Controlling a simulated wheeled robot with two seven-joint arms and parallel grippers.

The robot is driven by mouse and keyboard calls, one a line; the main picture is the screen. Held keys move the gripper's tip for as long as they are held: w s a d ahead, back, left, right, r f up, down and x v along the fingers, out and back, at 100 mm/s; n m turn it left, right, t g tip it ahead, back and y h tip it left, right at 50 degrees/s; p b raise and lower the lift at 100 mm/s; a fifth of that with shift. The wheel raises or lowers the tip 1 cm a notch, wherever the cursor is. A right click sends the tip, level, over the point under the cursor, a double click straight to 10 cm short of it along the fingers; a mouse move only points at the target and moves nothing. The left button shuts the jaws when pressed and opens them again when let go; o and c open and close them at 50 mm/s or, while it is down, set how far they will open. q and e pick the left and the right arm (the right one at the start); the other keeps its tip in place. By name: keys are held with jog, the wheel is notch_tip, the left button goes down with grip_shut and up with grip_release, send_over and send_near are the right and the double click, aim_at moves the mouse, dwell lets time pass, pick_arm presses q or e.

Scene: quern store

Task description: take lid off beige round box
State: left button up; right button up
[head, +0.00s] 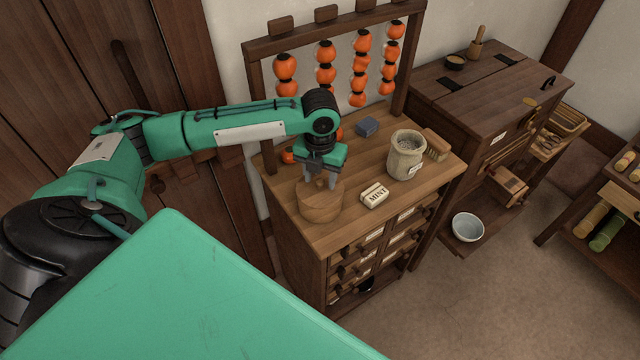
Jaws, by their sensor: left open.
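The beige round box (319,214) is a light wooden drum near the left front of the chest top. Its round lid (334,194) is on top of it. My left gripper (321,181) reaches in from the left and points down over the lid. Its fingers are open, close above or around a part at the lid's middle; I cannot tell whether they touch it. The gripper hides the middle and back of the lid. My right gripper is not in view.
Orange fruit strings (326,65) hang from a rack behind. A white bowl (467,228) is lower right.

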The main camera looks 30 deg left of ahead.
pick_arm(q)
grip_shut()
